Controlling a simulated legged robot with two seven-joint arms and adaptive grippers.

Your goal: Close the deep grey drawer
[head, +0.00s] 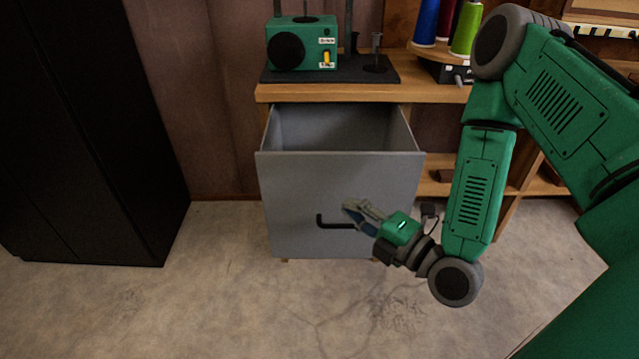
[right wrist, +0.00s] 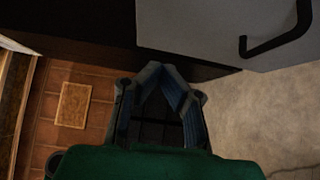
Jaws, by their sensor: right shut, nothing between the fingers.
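The deep grey drawer (head: 315,180) stands pulled out below the wooden worktop in the head view, its empty-looking inside showing from above. A black bar handle (head: 333,222) is on its front. My right gripper (head: 352,208) is shut and empty, in front of the drawer face near the right end of the handle; I cannot tell whether it touches. In the right wrist view, the fingertips (right wrist: 158,70) meet, with the drawer front (right wrist: 195,25) and handle (right wrist: 275,42) at upper right, apart from the fingers. My left gripper is not in view.
The wooden worktop (head: 430,93) carries a green device (head: 302,45) on a dark mat and several thread spools (head: 465,28). A tall black cabinet (head: 80,130) stands at left. The floor (head: 220,300) in front of the drawer is clear.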

